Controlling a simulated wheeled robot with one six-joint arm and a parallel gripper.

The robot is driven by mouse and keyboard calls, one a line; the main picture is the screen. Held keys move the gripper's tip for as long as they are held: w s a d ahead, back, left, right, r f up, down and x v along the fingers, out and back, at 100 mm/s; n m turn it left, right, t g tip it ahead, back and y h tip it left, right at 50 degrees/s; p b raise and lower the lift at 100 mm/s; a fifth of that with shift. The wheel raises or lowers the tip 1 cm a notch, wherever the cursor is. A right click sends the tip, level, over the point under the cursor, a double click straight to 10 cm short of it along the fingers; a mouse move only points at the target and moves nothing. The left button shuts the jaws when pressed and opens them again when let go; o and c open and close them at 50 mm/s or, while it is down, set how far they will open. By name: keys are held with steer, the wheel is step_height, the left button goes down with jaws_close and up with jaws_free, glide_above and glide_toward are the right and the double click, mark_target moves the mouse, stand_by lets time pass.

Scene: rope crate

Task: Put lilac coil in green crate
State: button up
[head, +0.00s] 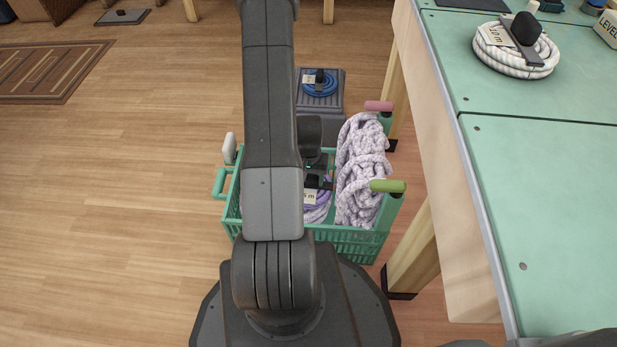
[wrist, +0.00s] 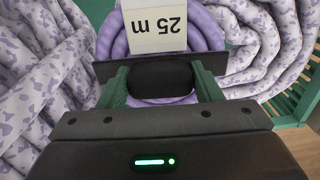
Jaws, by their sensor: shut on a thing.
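The lilac coil (head: 317,212) is inside the green crate (head: 352,247), partly hidden by my arm in the head view. In the wrist view the lilac coil (wrist: 205,30) carries a white "25 m" tag and a black knob (wrist: 160,76) on a dark plate. My gripper (wrist: 161,82) has its green fingers on both sides of this knob and is shut on it. In the head view my arm hides most of the gripper. Whether the coil rests on the crate floor, I cannot tell.
A bulky speckled white-lilac rope (head: 362,165) fills the crate's right side; speckled rope flanks the coil in the wrist view. A blue coil (head: 320,85) sits on a grey box behind. A green-topped bench (head: 540,190) with a white coil (head: 515,58) stands right.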

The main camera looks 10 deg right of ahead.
mark_target(309, 176)
steer(key=shift+f, duration=0.15)
steer(key=o, duration=1.2)
steer(key=shift+o, duration=0.2)
step_height(309, 176, up, 14)
steer(key=p, duration=0.4)
steer(key=shift+p, duration=0.3)
steer(key=shift+f, duration=0.1)
